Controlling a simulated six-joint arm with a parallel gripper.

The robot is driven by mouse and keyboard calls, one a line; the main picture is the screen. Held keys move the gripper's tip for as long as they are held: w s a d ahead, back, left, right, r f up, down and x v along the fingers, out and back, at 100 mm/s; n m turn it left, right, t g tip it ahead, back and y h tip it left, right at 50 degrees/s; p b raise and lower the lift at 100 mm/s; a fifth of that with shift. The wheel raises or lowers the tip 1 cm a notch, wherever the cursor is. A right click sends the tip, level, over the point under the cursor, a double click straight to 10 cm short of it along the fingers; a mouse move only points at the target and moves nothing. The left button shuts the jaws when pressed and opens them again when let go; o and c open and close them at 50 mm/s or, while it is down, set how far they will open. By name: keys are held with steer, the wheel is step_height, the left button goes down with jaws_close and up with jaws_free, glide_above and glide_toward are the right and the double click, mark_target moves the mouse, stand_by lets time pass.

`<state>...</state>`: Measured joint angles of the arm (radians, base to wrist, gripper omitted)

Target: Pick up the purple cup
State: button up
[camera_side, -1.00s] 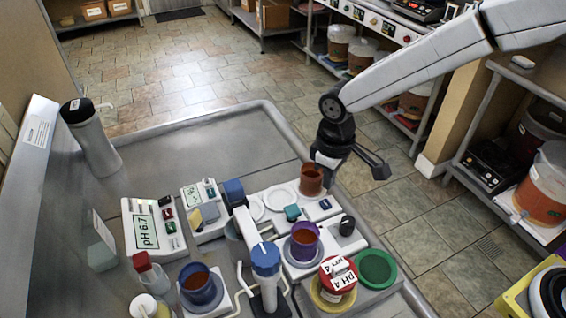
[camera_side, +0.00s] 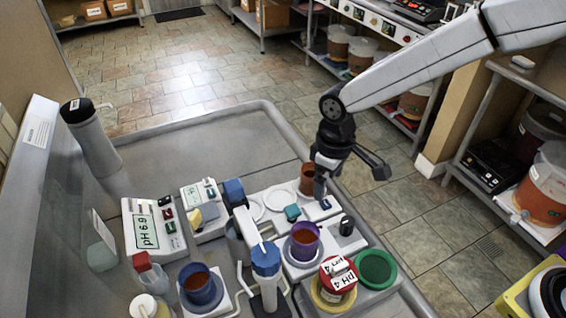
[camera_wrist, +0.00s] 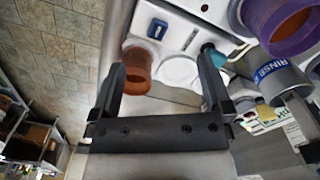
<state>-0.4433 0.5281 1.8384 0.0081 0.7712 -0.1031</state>
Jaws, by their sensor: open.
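The purple cup (camera_side: 304,253) holds a reddish-brown liquid and stands upright on a round plate of a white stirrer at the front middle of the bench. In the wrist view the purple cup (camera_wrist: 274,44) is at the upper right, cut by the edge and outside my fingers. My gripper (camera_side: 322,188) is open, behind and to the right of the purple cup, beside the orange-brown cup (camera_side: 306,179). In the wrist view my gripper (camera_wrist: 161,67) shows both fingers apart, with the orange-brown cup (camera_wrist: 137,83) near the left finger. I cannot tell if they touch.
A blue cup (camera_side: 199,293) stands on another stirrer at the front left. A blue-topped arm (camera_side: 264,260) rises left of the purple cup. A red-lidded pH 4 jar (camera_side: 338,284) and a green dish (camera_side: 376,268) are to its right.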

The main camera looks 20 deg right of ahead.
mark_target(302, 239)
steer(key=shift+s+a+r+n+t+y, duration=0.15)
steer(key=shift+s+a+n+y, duration=0.4)
steer(key=shift+s+a+n, duration=0.85)
steer(key=shift+s+a+n+t+y, duration=0.2)
steer(key=shift+s+a+n+y, duration=0.3)
steer(key=shift+s+a+n, duration=0.9)
steer(key=shift+s+a+r+n+t+y, duration=0.15)
steer(key=shift+s+a+n+y, duration=0.4)
steer(key=shift+s+a+n, duration=0.85)
steer(key=shift+w+f, duration=0.1)
steer(key=shift+f, duration=0.05)
steer(key=shift+x, duration=2.55)
steer(key=shift+w, duration=0.15)
steer(key=shift+c, duration=0.2)
steer(key=c, duration=1.2)
